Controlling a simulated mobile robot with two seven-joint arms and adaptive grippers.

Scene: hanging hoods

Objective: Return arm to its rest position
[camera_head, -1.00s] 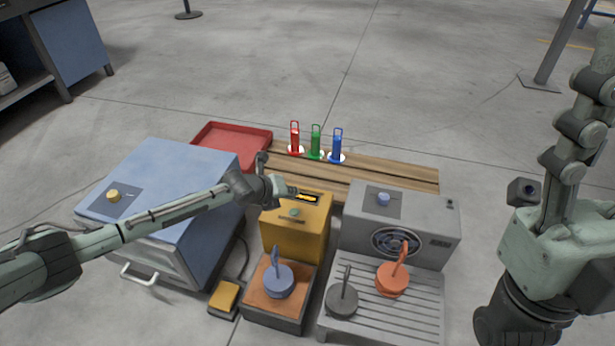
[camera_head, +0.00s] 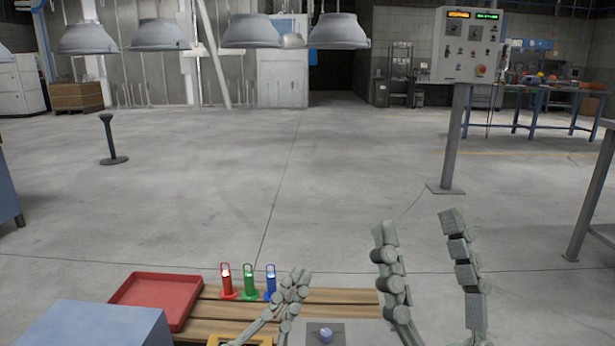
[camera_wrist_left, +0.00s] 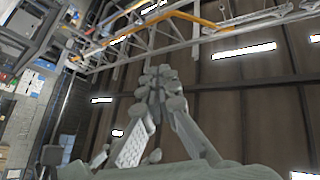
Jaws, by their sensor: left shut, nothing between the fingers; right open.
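My left gripper (camera_head: 297,276) stands upright at the bottom middle of the head view, in front of the wooden slatted bench. Its fingers are closed together with nothing between them. In the left wrist view the closed fingers (camera_wrist_left: 160,82) point up toward the ceiling, and no object is held. My right gripper (camera_head: 420,228) is to the right of it in the head view, with its two fingers upright and spread wide apart, empty. The lower parts of both arms are cut off by the frame's bottom edge.
A red tray (camera_head: 158,297) and red (camera_head: 227,284), green (camera_head: 249,284) and blue (camera_head: 270,284) handled pieces are on the slatted bench (camera_head: 340,297). A blue box (camera_head: 95,325) is lower left. A control panel (camera_head: 467,47) stands on a post. Hoods (camera_head: 252,31) hang far back. Mid-floor is mostly clear.

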